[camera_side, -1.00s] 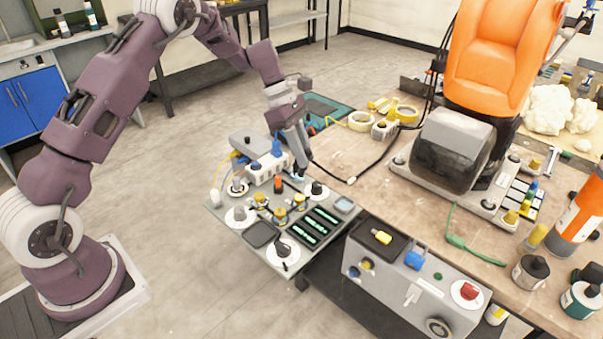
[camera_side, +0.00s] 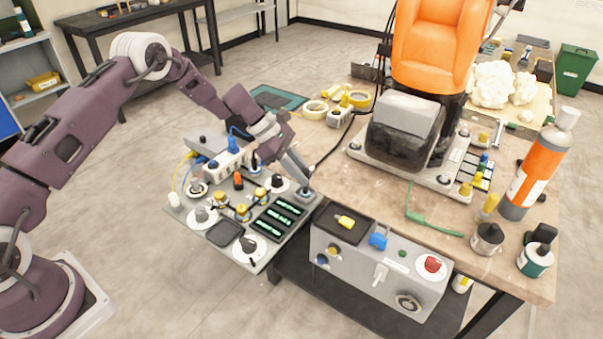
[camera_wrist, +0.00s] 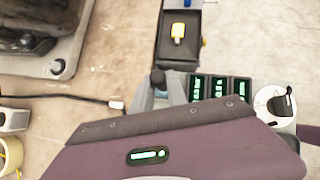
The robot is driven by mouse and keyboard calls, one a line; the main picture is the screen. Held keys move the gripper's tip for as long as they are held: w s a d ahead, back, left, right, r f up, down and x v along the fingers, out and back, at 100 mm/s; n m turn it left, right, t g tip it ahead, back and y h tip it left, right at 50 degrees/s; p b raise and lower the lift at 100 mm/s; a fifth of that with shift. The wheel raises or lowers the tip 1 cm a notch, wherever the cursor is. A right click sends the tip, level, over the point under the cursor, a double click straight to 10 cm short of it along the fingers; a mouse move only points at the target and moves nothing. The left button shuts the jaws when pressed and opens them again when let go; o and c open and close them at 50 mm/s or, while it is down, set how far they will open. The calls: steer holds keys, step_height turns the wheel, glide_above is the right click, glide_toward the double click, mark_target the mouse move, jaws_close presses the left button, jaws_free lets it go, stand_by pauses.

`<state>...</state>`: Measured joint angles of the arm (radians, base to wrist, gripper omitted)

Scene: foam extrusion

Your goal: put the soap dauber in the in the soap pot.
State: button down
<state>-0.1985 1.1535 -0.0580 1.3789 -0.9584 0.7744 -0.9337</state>
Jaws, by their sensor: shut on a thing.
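My gripper (camera_side: 303,187) reaches down at the right corner of the grey control panel, beside the workbench edge. In the wrist view my gripper (camera_wrist: 160,92) is shut on a small dark, round-topped thing (camera_wrist: 157,77), which seems to be the soap dauber. Its lower end is hidden. A small blue-grey square pot showed at this panel corner earlier and may be the soap pot. My fingers now cover most of that spot. I cannot tell whether the dauber is inside it, touching it or above it.
The panel (camera_side: 225,258) carries several knobs, yellow fittings and green displays (camera_side: 279,215). A grey control box (camera_side: 345,262) with a black tray (camera_side: 325,220) stands just right. A black cable (camera_side: 335,150) crosses the bench (camera_side: 350,190) behind my gripper.

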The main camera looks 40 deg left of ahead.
steer(key=shift+f, duration=0.1)
steer(key=c, duration=1.3)
jaws_free()
steer(key=v, duration=1.2)
